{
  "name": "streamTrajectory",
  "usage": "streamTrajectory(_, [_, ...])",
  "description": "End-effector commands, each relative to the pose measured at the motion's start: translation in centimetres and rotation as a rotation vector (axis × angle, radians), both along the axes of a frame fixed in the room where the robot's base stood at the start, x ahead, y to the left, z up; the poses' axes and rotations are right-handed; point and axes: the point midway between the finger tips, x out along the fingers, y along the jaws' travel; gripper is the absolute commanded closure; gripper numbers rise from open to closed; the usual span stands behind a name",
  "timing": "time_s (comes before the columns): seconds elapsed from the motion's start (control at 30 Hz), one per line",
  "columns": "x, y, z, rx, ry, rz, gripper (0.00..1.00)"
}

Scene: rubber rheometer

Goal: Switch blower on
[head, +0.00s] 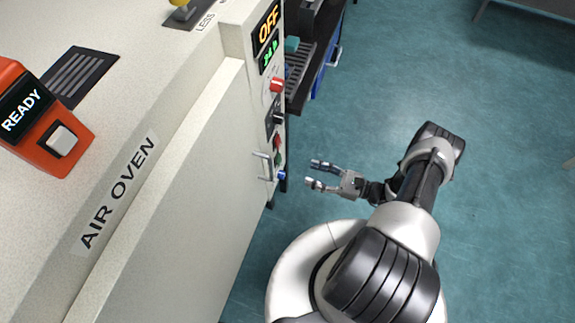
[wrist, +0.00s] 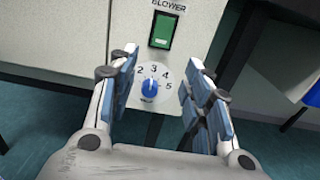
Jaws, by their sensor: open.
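The blower switch (wrist: 163,30) is a green rocker in a dark frame under the BLOWER label (wrist: 170,5) in the wrist view. Below it is a blue knob (wrist: 149,88) on a white dial numbered 2 to 5 where readable. In the head view the blue knob (head: 281,175) sits low on the oven's control panel. My gripper (head: 312,173) is open and empty, facing the panel with a gap to it. In the wrist view my gripper (wrist: 160,75) has its fingers on either side of the dial, below the switch. I cannot tell the rocker's position.
The air oven (head: 170,170) fills the left, with a door handle (head: 263,165) beside the panel. Its upper display (head: 268,27) reads OFF. A red knob (head: 277,85) and black knob (head: 279,117) protrude from the panel. Open floor (head: 500,130) lies to the right.

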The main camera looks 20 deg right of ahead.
Motion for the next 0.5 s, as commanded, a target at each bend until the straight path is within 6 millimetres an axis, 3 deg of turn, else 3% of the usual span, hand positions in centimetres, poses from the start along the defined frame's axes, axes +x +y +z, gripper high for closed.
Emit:
streamTrajectory(0.2, [2.8,4.1,-0.1,0.000,0.001,0.007,0.55])
streamTrajectory(0.5, [5.5,7.6,-0.1,-0.001,0.000,0.003,0.55])
